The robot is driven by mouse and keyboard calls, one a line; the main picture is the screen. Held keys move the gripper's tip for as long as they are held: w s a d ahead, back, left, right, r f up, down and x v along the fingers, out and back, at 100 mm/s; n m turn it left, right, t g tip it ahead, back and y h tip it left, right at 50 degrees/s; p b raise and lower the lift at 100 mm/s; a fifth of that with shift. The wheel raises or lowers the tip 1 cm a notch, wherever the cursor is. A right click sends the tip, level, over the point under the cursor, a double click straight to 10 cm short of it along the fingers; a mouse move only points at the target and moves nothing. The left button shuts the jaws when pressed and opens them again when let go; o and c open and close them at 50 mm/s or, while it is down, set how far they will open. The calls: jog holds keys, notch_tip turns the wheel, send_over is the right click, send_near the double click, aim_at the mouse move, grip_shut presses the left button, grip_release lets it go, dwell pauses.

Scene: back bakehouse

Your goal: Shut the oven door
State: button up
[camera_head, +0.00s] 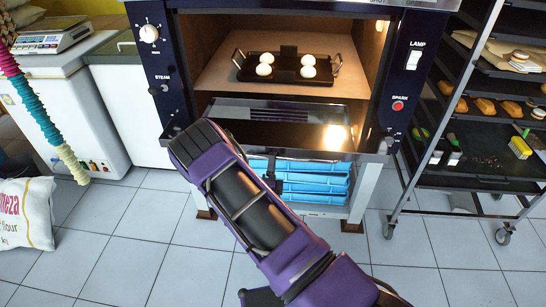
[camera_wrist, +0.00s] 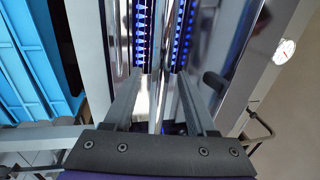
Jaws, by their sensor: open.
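The oven (camera_head: 170,75) stands at the centre of the head view, with its lit chamber open to the front. Its door (camera_head: 285,134) is lowered below the opening, and a bright reflection shows on its dark surface. My gripper (camera_wrist: 156,82) shows in the wrist view with its two fingers apart. A bright metal bar (camera_wrist: 155,110) runs between the fingers, apparently part of the door or its handle. I cannot tell whether the fingers touch it. In the head view my purple arm crosses the door's lower left, and my fingertips cannot be made out.
A dark tray (camera_head: 262,68) with several pale round pieces sits inside the oven. Blue crates (camera_head: 310,184) are stacked under it. A wheeled rack (camera_head: 417,185) of baked goods stands close on the right. A white chest (camera_head: 75,110) and flour sack (camera_head: 25,212) are left. Tiled floor is clear in front.

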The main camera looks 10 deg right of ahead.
jog(key=shift+w+d+r, duration=0.15)
jog(key=shift+w+d, duration=0.05)
jog(key=shift+w, duration=0.35)
grip_shut()
dwell(1.1)
